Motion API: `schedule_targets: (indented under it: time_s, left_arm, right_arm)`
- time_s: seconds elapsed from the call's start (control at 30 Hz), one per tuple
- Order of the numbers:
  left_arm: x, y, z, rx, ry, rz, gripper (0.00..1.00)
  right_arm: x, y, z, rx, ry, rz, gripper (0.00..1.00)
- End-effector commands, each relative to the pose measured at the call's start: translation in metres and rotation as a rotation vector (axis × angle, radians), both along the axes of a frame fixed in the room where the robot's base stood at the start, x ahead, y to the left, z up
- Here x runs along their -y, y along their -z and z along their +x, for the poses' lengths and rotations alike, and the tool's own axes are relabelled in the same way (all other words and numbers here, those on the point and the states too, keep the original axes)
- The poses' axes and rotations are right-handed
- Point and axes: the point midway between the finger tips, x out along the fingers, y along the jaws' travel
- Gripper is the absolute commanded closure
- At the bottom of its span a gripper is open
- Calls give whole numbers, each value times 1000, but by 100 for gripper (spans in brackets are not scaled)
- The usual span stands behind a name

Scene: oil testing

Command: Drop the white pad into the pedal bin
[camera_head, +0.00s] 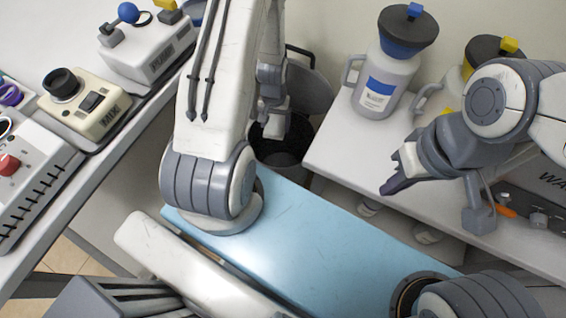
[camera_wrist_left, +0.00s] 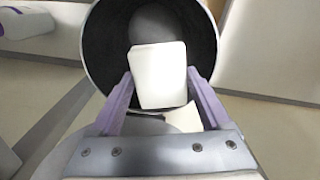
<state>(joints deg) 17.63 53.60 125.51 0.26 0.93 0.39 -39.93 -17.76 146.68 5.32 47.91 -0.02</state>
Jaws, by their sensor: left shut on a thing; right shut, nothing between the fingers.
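The white pad (camera_wrist_left: 158,76) is held between the two purple fingers of my left gripper (camera_wrist_left: 160,88) in the left wrist view. Behind it lies the round dark opening of the pedal bin (camera_wrist_left: 100,50), and the pad overlaps that opening. In the head view the bin (camera_head: 281,151) stands between the two tables with its grey lid (camera_head: 308,88) raised. My right gripper (camera_head: 388,190) is shut and empty over the right-hand white table.
A jug with a blue cap (camera_head: 380,80) and one with a yellow-tabbed cap (camera_head: 490,50) stand on the white table (camera_head: 335,150). A beige mixer (camera_head: 85,110) and a red-buttoned device (camera_head: 30,175) stand on the left bench.

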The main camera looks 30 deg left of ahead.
Motion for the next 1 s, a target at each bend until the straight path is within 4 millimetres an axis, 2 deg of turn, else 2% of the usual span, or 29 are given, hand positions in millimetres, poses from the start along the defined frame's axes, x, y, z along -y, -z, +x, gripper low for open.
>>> schedule_targets:
  time_s: [0.17, 0.2, 0.23, 0.27, 0.57, 0.67, 1.0]
  left_arm:
    - [0, -1, 0, 1, 0, 0, 71]
    - [0, -1, 0, 1, 0, 0, 15]
    - [0, -1, 0, 1, 0, 0, 4]
    - [0, -1, 0, 0, 0, 0, 0]
    - [0, -5, 1, 2, 0, 1, 0]
    - [0, -18, 1, 5, 0, 2, 0]
    - [0, -84, 1, 5, 0, 2, 0]
  right_arm:
    - [0, -1, 0, 0, 0, 0, 100]
    - [0, -1, 0, 0, 0, 0, 100]
    - [0, -1, 0, 0, 0, 0, 100]
    - [0, -1, 0, 0, 0, 0, 100]
    - [0, -2, 0, 0, 0, 0, 100]
    - [0, -5, 0, 0, 0, 0, 100]
    - [0, -17, 0, 0, 0, 0, 100]
